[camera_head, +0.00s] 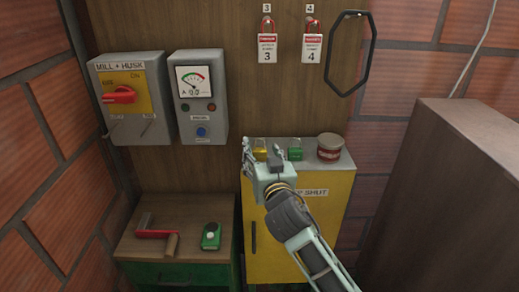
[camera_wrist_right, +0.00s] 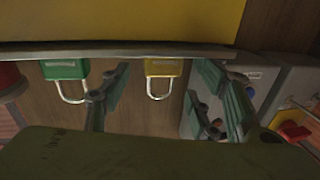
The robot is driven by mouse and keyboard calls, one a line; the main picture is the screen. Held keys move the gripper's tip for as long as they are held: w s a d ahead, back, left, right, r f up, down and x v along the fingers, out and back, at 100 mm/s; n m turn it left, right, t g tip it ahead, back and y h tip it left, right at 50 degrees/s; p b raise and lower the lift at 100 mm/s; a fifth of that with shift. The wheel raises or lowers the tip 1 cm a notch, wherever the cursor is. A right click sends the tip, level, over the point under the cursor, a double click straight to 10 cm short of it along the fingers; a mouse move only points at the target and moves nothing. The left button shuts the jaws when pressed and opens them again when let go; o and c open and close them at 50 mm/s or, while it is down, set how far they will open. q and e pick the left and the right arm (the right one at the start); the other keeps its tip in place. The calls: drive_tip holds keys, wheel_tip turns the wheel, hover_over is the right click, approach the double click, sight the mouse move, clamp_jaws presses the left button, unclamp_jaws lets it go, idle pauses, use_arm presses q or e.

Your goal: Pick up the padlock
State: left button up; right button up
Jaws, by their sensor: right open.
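A yellow padlock (camera_head: 260,148) stands on the grey top of the yellow cabinet (camera_head: 283,235), partly behind my right gripper (camera_head: 261,158). A green padlock (camera_head: 295,151) stands just right of it. In the right wrist view the picture is upside down. There the yellow padlock (camera_wrist_right: 163,67), with its silver shackle, shows between my open fingers, with nothing held. The green padlock (camera_wrist_right: 66,69) lies outside the fingers, to the left. Whether the fingers touch the yellow padlock cannot be told. My left gripper is not in view.
A red-banded tin (camera_head: 330,150) stands right of the padlocks. The switch box (camera_head: 133,98) and meter box (camera_head: 201,97) hang above. Tags and a black hasp ring (camera_head: 367,55) hang higher.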

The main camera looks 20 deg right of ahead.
drive_tip(key=shift+w+d+f, duration=0.1)
drive_tip(key=shift+w+d, duration=0.05)
drive_tip(key=shift+w, duration=1.15)
drive_tip(key=shift+c, duration=0.2)
drive_tip(key=c, duration=1.3)
